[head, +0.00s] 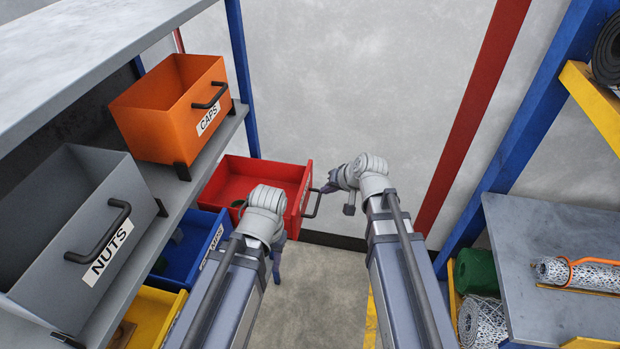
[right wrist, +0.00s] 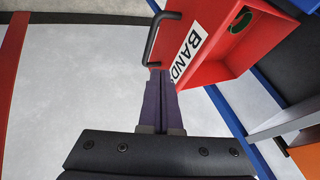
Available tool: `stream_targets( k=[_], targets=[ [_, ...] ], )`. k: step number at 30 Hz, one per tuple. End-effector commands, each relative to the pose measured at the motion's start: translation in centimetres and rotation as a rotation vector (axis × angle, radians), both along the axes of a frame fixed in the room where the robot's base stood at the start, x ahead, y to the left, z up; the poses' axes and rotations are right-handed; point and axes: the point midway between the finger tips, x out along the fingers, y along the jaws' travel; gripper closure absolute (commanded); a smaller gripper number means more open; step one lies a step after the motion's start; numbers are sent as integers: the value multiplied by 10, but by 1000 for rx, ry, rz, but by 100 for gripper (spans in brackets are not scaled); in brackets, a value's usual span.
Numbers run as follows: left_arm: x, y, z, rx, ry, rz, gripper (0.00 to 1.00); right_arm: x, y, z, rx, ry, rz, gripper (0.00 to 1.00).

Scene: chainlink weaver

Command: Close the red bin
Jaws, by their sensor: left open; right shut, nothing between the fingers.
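The red bin (head: 262,168) stands out from the lower part of the left shelf, with its inside showing in the head view. Its front panel, with a black handle (head: 313,203), faces right. The right wrist view shows the red front (right wrist: 205,52) with a "BAND…" label and the handle (right wrist: 152,42). My right gripper (head: 329,188) is shut and empty, close beside the handle. In the right wrist view its fingertips (right wrist: 160,78) point at the front panel near the handle; I cannot tell whether they touch. My left gripper (head: 277,270) hangs open and empty, nearer than the red bin.
An orange bin (head: 155,128) labelled "CAPS" and a grey bin (head: 45,230) labelled "NUTS" sit on the shelf above. A blue bin (head: 190,245) and a yellow bin (head: 150,310) are below. A grey worktop (head: 530,230) stands right. The floor (head: 325,290) between is clear.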

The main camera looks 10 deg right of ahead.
Motion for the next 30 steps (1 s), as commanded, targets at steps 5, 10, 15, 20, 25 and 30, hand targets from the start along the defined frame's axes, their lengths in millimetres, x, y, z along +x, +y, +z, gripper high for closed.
stream_targets(
  k=[5, 10, 15, 20, 25, 30],
  targets=[
    [0, 0, 1, 0, 0, 0, 55, 5, -4, 4, 14, -14, -16, 100],
    [0, 0, -2, 0, 0, 0, 55, 6, -3, 0, 13, -13, -15, 100],
    [0, 0, -13, 0, 0, -2, 55, 12, 1, -11, 11, -12, -14, 100],
    [0, 0, -30, 1, 0, -5, 55, 22, 8, -28, 12, -11, -13, 100],
    [0, 0, -53, 1, 0, -4, 55, 36, 16, -51, 12, -12, -13, 100],
    [0, 0, -72, 1, 0, -3, 55, 48, 25, -70, 12, -12, -13, 100]
  ],
)
